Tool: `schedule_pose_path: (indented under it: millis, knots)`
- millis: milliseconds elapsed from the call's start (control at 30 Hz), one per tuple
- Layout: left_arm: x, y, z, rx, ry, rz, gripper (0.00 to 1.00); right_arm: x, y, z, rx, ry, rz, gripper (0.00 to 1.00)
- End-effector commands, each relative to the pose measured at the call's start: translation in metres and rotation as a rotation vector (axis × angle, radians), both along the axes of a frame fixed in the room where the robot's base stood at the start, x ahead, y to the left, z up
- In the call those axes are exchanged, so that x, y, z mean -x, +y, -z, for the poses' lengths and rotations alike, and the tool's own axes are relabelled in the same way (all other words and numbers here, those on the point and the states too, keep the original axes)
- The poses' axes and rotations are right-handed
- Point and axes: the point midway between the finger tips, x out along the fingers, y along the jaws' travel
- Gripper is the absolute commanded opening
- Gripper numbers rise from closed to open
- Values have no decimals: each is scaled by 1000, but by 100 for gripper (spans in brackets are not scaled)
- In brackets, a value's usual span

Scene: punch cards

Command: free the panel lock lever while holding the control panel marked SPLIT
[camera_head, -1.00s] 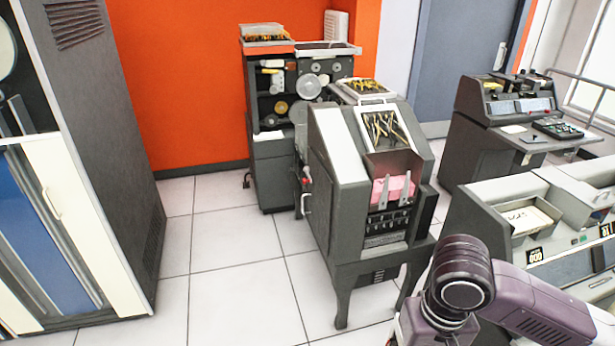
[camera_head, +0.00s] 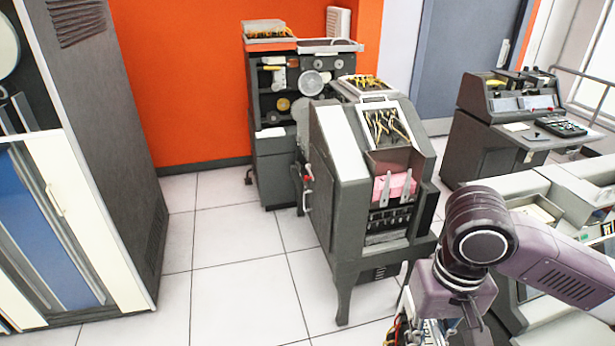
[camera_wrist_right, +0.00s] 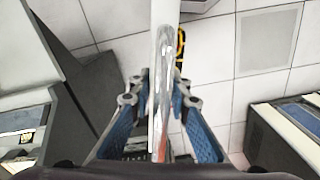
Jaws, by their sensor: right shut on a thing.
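My right gripper (camera_wrist_right: 160,88) is shut on a thin flat thing seen edge-on between its blue-padded fingers. This looks like the control panel (camera_wrist_right: 164,50); its SPLIT marking is not readable. In the head view, part of it with coloured wires (camera_head: 401,332) shows at the bottom edge, below my right wrist. The dark grey card machine (camera_head: 340,215) stands in the middle. A wired panel (camera_head: 386,127) sits in its sloped top. A handle with a red part (camera_head: 307,183) is on its left side; I cannot tell whether it is the lock lever. My left gripper is out of view.
A tall grey cabinet (camera_head: 105,150) stands at the left. Another machine (camera_head: 275,110) is behind the card machine, against the orange wall. A console (camera_head: 500,130) is at the back right. A grey machine with a tray is partly behind my right arm. Tiled floor (camera_head: 240,270) is clear at centre left.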

Motion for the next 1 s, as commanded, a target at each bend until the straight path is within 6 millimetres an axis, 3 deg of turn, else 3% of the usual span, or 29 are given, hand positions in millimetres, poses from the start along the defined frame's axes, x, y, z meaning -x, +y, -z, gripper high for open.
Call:
schedule_pose_path:
  millis: [133, 267, 600, 800, 1000]
  knots:
    - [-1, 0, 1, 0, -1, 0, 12, 1, 1, 13, -6, 0, 2, 0]
    - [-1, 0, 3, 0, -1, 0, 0, 5, 3, 42, -10, 6, 4, 0]
    - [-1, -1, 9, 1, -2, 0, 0, 25, 3, 124, -11, 4, 5, 0]
    - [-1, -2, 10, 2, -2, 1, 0, 35, 2, 150, -6, -3, 1, 0]
    - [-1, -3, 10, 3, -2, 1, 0, 39, 1, 158, -3, -6, -1, 0]
